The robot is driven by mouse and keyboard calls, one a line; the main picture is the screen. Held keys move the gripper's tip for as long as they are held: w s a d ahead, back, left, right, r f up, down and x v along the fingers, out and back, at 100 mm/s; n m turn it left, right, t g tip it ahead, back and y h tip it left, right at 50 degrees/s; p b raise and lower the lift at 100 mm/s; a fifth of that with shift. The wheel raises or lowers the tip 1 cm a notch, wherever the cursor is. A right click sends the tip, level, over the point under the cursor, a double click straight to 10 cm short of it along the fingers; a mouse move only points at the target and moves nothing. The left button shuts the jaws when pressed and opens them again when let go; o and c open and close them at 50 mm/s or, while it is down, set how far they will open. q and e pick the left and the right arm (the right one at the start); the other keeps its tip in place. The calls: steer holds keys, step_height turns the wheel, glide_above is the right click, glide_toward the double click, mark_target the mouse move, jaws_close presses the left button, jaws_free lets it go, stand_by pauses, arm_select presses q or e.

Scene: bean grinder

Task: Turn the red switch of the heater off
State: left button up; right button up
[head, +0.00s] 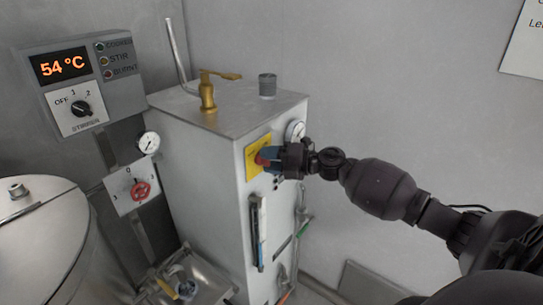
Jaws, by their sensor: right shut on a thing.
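The heater (195,150) is a tall grey metal box in the middle of the head view. On its front is a yellow plate (251,161) with the red switch (263,158) on it. My right gripper (268,159) is at this plate, with its fingers shut on the red switch. The fingers cover most of the switch, so its exact angle cannot be told. My right arm comes in from the right edge. My left gripper is not in the view.
A control box (90,85) showing 54 °C is on the wall at the left. Below it are a round gauge (148,143) and a red valve knob (141,190). A brass tap (209,92) stands on the heater's top. A metal vessel (40,240) is at the lower left.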

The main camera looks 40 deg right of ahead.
steer(key=shift+a+r+n+g+h+p, duration=0.15)
steer(key=shift+n+h+p, duration=0.5)
steer(key=shift+n+p, duration=0.6)
steer(key=shift+d+f+n+g+h+p, duration=0.15)
steer(key=shift+n+h+p, duration=0.5)
steer(key=shift+n+p, duration=0.6)
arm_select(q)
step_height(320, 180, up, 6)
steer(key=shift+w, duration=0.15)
arm_select(e)
steer(key=shift+s+a, duration=0.1)
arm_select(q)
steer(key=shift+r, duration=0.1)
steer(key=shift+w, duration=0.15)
arm_select(e)
steer(key=o, duration=0.9)
steer(key=shift+r, duration=0.1)
